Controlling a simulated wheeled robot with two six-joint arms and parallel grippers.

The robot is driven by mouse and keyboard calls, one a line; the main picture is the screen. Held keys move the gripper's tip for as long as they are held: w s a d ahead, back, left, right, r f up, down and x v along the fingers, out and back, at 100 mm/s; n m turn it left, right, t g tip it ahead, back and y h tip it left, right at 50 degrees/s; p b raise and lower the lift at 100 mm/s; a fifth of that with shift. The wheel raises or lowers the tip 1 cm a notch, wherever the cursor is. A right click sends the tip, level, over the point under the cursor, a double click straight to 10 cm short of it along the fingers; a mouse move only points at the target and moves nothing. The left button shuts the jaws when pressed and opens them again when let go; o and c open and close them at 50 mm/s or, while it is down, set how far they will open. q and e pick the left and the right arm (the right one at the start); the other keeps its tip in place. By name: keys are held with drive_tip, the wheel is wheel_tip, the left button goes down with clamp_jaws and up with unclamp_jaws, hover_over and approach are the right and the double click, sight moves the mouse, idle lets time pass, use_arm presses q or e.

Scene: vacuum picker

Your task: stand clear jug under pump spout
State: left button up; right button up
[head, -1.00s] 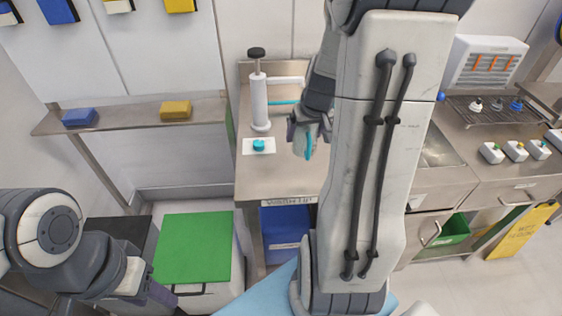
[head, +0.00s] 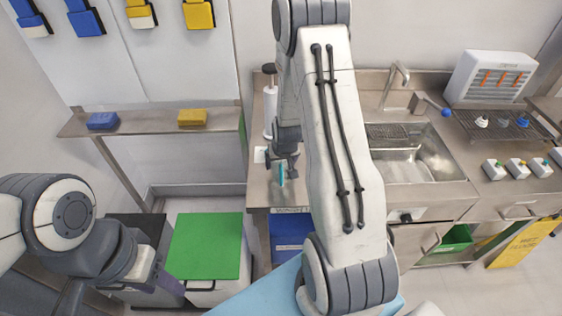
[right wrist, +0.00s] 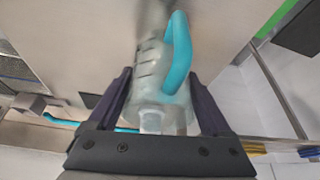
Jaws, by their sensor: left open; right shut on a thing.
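The clear jug (right wrist: 158,85) with its teal handle (right wrist: 179,50) is between the two fingers of my right gripper (right wrist: 160,95), which is shut on it. In the head view my right gripper (head: 283,163) and the jug's teal handle (head: 281,175) show above the steel counter beside the pump; my arm hides part of them. The white pump (head: 269,110) with a black knob stands upright at the back left of the counter; its spout is hidden behind my arm. My left gripper (head: 170,289) is open and empty at the lower left, by the bins.
A sink (head: 415,160) with a tap (head: 397,80) is to the right. A shelf (head: 150,122) with blue and yellow blocks is at left. A green-lidded bin (head: 206,245) stands on the floor.

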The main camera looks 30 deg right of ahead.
drive_tip(key=shift+f, duration=0.2)
drive_tip(key=o, duration=1.2)
drive_tip(key=shift+c, duration=0.2)
drive_tip(key=shift+r, duration=0.15)
drive_tip(key=v, duration=0.7)
drive_tip(key=shift+r, duration=0.1)
drive_tip(key=p+v, duration=0.3)
drive_tip(key=v, duration=0.2)
drive_tip(key=shift+s+a, duration=0.1)
drive_tip(key=shift+s, duration=0.05)
